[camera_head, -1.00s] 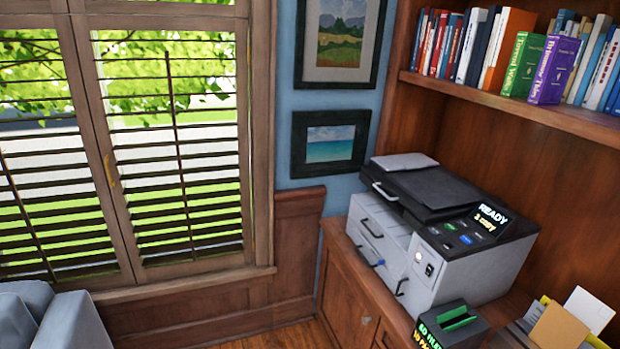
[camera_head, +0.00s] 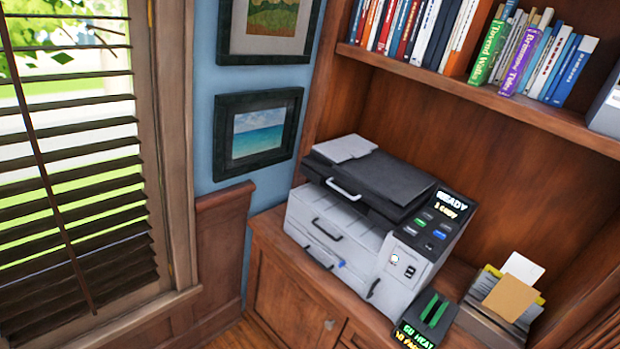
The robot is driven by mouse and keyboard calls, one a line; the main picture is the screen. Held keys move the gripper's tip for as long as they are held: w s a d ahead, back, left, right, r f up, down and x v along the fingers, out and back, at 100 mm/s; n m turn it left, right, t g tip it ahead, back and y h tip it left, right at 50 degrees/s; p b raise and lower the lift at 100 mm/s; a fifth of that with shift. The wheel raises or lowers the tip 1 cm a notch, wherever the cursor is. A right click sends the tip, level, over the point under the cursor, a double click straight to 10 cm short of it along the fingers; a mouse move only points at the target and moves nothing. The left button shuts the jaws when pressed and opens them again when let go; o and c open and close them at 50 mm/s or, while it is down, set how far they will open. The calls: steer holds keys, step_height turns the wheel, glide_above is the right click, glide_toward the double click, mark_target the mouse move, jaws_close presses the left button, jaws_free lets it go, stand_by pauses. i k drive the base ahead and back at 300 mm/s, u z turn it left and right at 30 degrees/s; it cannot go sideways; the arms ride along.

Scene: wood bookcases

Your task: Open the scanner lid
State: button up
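The scanner (camera_head: 345,240) is a light grey and black machine standing on the wooden cabinet top in the bookcase. Its black lid (camera_head: 385,182) lies flat and shut on top. A light handle (camera_head: 343,190) sticks out at the lid's front left edge. A pale sheet or pad (camera_head: 345,148) lies on the back left of the lid area. A panel (camera_head: 450,205) on the right reads "READY 1 COPY" above several coloured buttons. My gripper does not show in the view.
A small black box (camera_head: 425,318) with a green slot stands at the scanner's front right. A holder with papers and envelopes (camera_head: 505,300) stands further right. A book-filled shelf (camera_head: 500,95) hangs above. Cabinet doors (camera_head: 295,300) are below, and a shuttered window (camera_head: 75,190) is at left.

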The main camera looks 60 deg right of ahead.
mark_target(393, 189)
steer(key=z, duration=0.6)
steer(key=i, duration=1.3)
steer(key=z, duration=0.85)
steer(key=k, duration=0.65)
steer(key=z, duration=0.2)
steer(key=i, duration=0.65)
steer(key=u, duration=0.15)
